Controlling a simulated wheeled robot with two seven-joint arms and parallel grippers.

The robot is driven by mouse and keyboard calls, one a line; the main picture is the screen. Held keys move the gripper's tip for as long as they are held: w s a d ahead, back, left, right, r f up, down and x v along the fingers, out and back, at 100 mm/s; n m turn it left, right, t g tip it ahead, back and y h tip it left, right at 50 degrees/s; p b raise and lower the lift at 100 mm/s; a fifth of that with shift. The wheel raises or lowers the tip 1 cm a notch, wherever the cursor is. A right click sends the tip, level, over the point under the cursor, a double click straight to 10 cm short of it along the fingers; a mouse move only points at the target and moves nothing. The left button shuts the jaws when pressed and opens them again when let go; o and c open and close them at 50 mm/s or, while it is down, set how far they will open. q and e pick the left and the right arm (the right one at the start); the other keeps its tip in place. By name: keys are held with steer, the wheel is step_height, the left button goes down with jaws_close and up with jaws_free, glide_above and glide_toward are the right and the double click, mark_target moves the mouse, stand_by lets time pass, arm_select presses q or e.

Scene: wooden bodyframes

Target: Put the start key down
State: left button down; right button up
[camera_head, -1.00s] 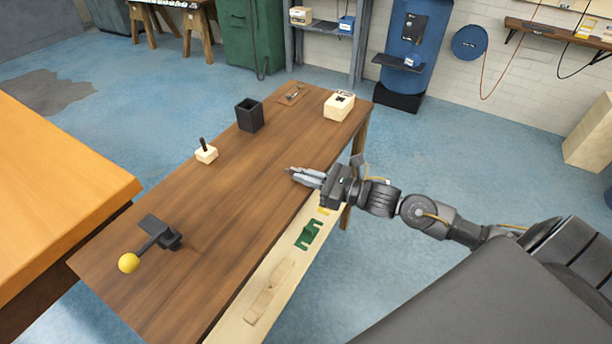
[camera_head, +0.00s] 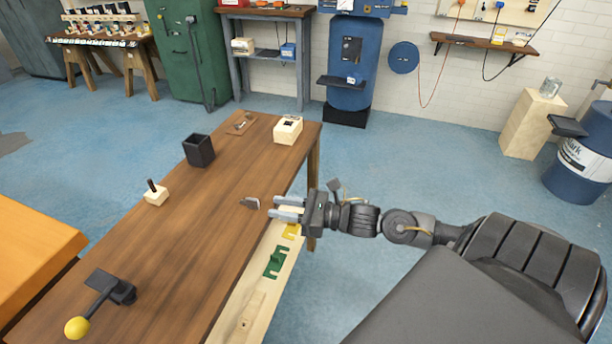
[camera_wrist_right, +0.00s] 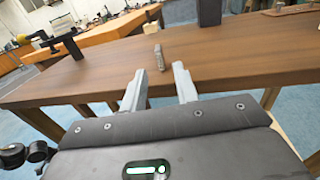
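The start key (camera_head: 251,202), a small grey piece, lies on the brown wooden table (camera_head: 205,250) near its right-hand edge. It also shows in the right wrist view (camera_wrist_right: 159,55), just beyond the fingertips. My right gripper (camera_head: 275,207) is open, its two light grey fingers apart with nothing between them. In the right wrist view the gap between the fingers (camera_wrist_right: 159,72) is empty, and the key is clear of both. My left gripper is in neither current view.
On the table stand a black open box (camera_head: 199,151), a cream block with a dark stick (camera_head: 156,194), a cream box (camera_head: 288,130) and a black lever with a yellow knob (camera_head: 77,327). A pale board with a green piece (camera_head: 276,262) runs along the right side.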

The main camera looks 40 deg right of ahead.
steer(key=v, duration=0.7)
steer(key=w+d+f+m+h, duration=0.1)
steer(key=d+f+m+h, duration=0.25)
steer(key=f+m, duration=0.35)
steer(key=d+f+m+h, duration=0.3)
steer(key=f+m+h, duration=0.1)
steer(key=f+m, duration=0.25)
steer(key=s+f+m+g+h, duration=0.2)
steer(key=s+f+m, duration=0.1)
steer(key=f+m, duration=0.5)
steer(key=s+f+m+g+h, duration=0.25)
steer(key=f+m, duration=0.35)
steer(key=f, duration=0.4)
steer(key=s+a+f+m+g+y, duration=0.1)
steer(key=s+a+f+m+g, duration=0.6)
steer(key=s+a+f+m, duration=0.6)
steer(key=s+a+f, duration=0.1)
steer(key=s+f, duration=0.2)
steer(key=shift+f+m, duration=0.2)
steer(key=shift+m, duration=0.15)
steer(key=shift+o, duration=0.5)
steer(key=shift+g, duration=0.35)
steer(key=shift+s, duration=0.15)
